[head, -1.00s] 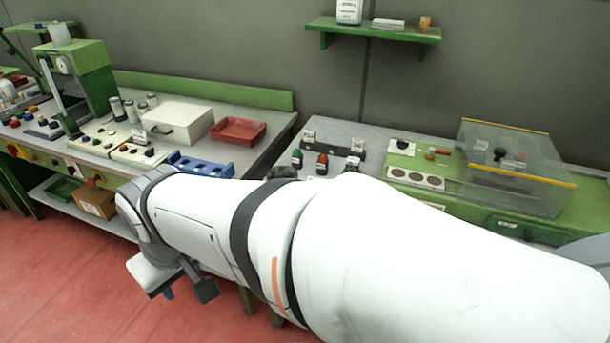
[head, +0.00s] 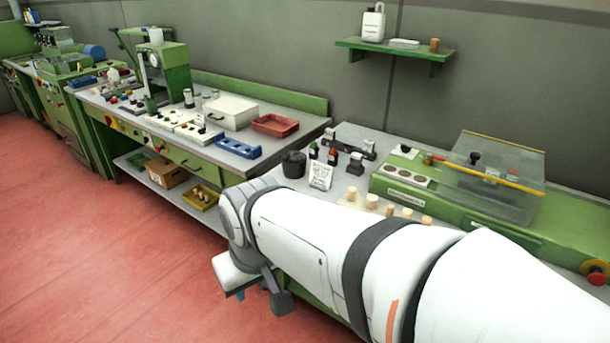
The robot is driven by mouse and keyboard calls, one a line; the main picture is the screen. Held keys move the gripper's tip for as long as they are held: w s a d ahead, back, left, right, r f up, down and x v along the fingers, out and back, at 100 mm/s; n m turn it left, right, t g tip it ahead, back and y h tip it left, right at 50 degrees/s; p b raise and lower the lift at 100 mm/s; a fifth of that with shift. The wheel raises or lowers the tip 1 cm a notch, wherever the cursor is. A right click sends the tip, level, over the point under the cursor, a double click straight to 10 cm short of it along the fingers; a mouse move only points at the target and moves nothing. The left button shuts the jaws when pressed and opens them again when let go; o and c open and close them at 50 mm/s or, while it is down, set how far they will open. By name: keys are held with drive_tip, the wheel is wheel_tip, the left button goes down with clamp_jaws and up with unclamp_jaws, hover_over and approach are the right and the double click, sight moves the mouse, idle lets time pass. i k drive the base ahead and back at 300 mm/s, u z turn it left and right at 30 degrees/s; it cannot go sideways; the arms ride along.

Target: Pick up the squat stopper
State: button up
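Several tan cork stoppers stand in a row on the near grey bench, just beyond my arm: one at the left end (head: 352,193), a wider-looking one beside it (head: 372,201), and others to the right (head: 407,213) (head: 427,220). My arm hides the lower parts of some, so I cannot tell for sure which is the squat one. My gripper (head: 258,290) hangs at the arm's left end, over the floor in front of the bench, apart from the stoppers. Its fingers are small and partly hidden; whether it is open is unclear.
A printed card (head: 320,177) and a black pot (head: 294,164) stand left of the stoppers. A green machine (head: 400,185) with a clear cover is behind. A cork (head: 434,45) sits on the wall shelf. A yellow tray (head: 199,198) with corks is on the lower shelf.

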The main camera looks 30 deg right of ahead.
sight(371, 203)
drive_tip(key=z, duration=1.15)
drive_tip(key=i, duration=1)
drive_tip(key=z, duration=0.05)
